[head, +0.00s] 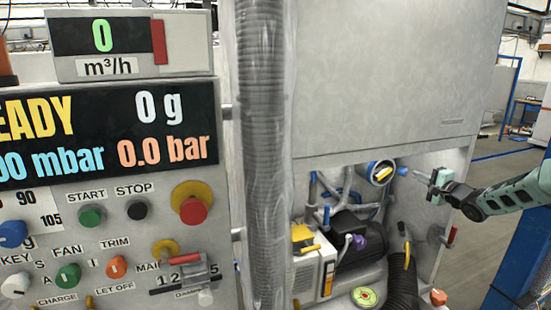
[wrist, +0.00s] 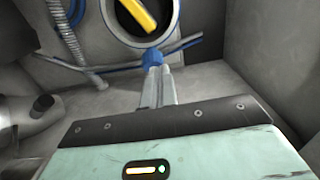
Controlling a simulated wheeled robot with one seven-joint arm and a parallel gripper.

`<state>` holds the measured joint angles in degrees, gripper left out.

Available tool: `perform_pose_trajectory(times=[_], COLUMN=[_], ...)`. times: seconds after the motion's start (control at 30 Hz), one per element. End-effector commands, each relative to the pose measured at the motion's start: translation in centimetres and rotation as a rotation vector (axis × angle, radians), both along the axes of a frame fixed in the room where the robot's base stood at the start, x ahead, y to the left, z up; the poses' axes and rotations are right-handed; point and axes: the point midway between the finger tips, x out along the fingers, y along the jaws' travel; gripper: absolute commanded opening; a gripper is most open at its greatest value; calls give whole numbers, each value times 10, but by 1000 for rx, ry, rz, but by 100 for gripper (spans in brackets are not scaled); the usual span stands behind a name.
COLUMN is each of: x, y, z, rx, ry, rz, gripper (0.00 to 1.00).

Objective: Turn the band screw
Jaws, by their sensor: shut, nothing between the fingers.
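A round housing with a blue band (head: 371,171) around it and a yellow bar (head: 384,174) across its dark face sits in the open bay of the grey cabinet. A small blue piece, apparently the band screw (head: 402,171), sticks out on its right side. In the wrist view the blue screw (wrist: 152,57) is at the lower rim of the housing. My gripper (head: 416,174) comes in from the right with its fingers shut and empty. Its fingertips (wrist: 152,72) are right at the screw; I cannot tell whether they touch it.
A ribbed hose (head: 263,150) in clear sheeting runs down left of the bay. Below the housing are a dark motor (head: 357,245), a black corrugated hose (head: 402,285) and a red-handled lever (head: 451,236). Blue tubes (wrist: 190,43) pass behind the screw. A control panel (head: 130,235) fills the left.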

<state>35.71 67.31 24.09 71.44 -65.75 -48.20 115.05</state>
Motion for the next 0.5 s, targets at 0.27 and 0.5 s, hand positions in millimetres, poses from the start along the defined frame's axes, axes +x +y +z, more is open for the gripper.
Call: perform_pose_trajectory(times=[0.27,0.5], x=[-14,-14], y=[-16,-17], z=[0,0], rx=[0,0], ry=[0,0], rz=[1,1], gripper=[0,0])
